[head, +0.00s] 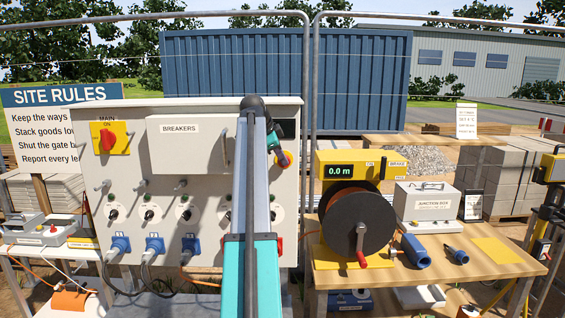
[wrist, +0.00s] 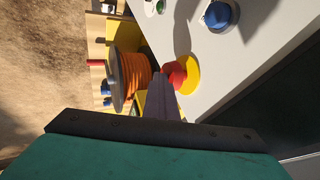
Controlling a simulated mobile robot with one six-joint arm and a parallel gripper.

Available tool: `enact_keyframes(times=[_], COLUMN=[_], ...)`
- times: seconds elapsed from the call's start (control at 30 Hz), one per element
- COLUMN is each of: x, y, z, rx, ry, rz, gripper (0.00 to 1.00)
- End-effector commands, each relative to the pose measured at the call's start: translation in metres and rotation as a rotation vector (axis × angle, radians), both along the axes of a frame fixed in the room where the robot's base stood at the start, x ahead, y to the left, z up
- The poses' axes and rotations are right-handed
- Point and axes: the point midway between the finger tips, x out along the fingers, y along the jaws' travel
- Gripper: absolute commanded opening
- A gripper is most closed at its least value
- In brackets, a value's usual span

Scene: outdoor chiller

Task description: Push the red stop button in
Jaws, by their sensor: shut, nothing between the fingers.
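The red stop button (wrist: 174,73) stands out from a round yellow plate (wrist: 192,75) on the pale panel face in the wrist view. My gripper (wrist: 159,78) is shut and empty. Its grey fingertips are right beside the button in that picture, at its left edge; I cannot tell whether they touch it. In the head view the yellow plate (head: 288,160) shows at the panel's right side, partly hidden by my arm, and my fingertips cannot be made out clearly there.
The grey breaker panel (head: 191,204) carries a red main switch (head: 107,140), a breaker cover (head: 187,143) and several blue plugs. To its right, a yellow cable reel (head: 352,205) and a junction box (head: 427,203) stand on a wooden table. A blue knob (wrist: 219,15) shows near the button.

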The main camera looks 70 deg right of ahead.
Motion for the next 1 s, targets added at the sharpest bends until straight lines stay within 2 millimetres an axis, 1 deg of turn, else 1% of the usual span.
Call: enact_keyframes(times=[0.03, 0.1, 0.53, 0.77, 1.0], x=[0.002, 0.003, 0.002, 0.0, -0.006], y=[-0.006, -0.007, -0.007, 0.005, 0.026], z=[0.0, 0.001, 0.002, 0.002, 0.002], rx=[-0.009, -0.011, -0.012, -0.011, -0.005], ry=[-0.003, -0.002, -0.003, -0.004, -0.002], rz=[0.004, 0.004, 0.005, 0.005, 0.003], gripper=[0.0, 0.0, 0.0, 0.0, 0.0])
